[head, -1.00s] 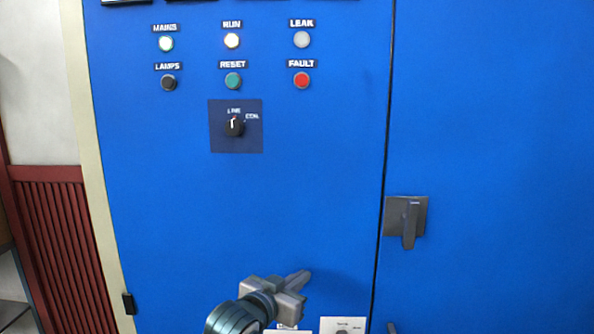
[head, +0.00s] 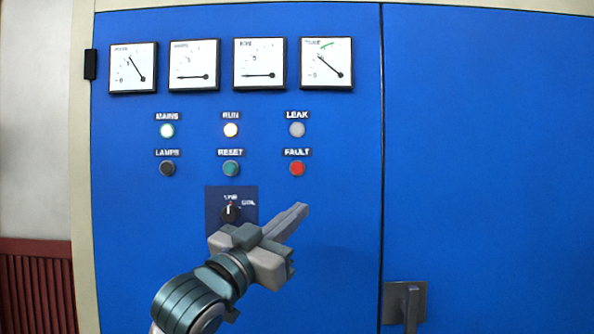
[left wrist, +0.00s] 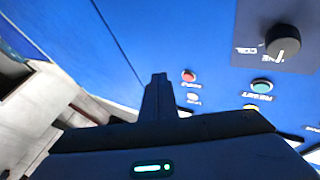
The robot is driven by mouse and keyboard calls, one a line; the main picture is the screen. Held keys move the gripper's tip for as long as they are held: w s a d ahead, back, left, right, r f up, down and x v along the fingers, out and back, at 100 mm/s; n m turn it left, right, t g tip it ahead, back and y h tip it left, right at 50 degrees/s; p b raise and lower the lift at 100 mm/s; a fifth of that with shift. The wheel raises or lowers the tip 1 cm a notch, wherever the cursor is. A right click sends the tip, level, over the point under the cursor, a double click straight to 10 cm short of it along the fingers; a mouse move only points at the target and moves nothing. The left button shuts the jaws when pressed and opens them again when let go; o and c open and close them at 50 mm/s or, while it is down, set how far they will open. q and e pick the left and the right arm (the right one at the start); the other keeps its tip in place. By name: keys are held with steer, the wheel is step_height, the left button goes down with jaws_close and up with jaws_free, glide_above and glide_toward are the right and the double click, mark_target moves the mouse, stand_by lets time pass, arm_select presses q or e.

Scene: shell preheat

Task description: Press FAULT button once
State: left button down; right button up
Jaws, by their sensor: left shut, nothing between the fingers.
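The red FAULT button (head: 297,168) sits on the blue cabinet front, under the LEAK lamp and right of the green RESET button (head: 231,168). My left gripper (head: 301,211) is shut and empty, its fingertips a little below the FAULT button in the head view and apart from it in the picture. In the left wrist view the shut fingers (left wrist: 158,82) point towards the panel, with the red FAULT button (left wrist: 189,75) just right of their tips. The gap in depth is hard to tell. My right gripper is not in view.
A rotary selector knob (head: 230,213) is left of the fingers, partly beside the gripper body. The black LAMPS button (head: 167,168), the lit MAINS lamp (head: 167,131) and lit RUN lamp (head: 231,130) are near. Several gauges (head: 327,64) line the top. A door handle (head: 404,302) is lower right.

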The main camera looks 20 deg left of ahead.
arm_select(q)
steer(key=s+r+m+h, duration=0.1)
steer(key=s+r+h, duration=0.1)
steer(key=s+r, duration=0.2)
step_height(320, 180, up, 3)
steer(key=shift+d+r+t, duration=0.1)
steer(key=shift+d+t, duration=0.15)
steer(key=shift+t, duration=0.05)
steer(key=shift+w, duration=0.15)
glide_toward(297, 168)
steer(key=shift+w+d+r, duration=1.75)
steer(key=shift+d+r, duration=0.05)
steer(key=shift+r, duration=0.05)
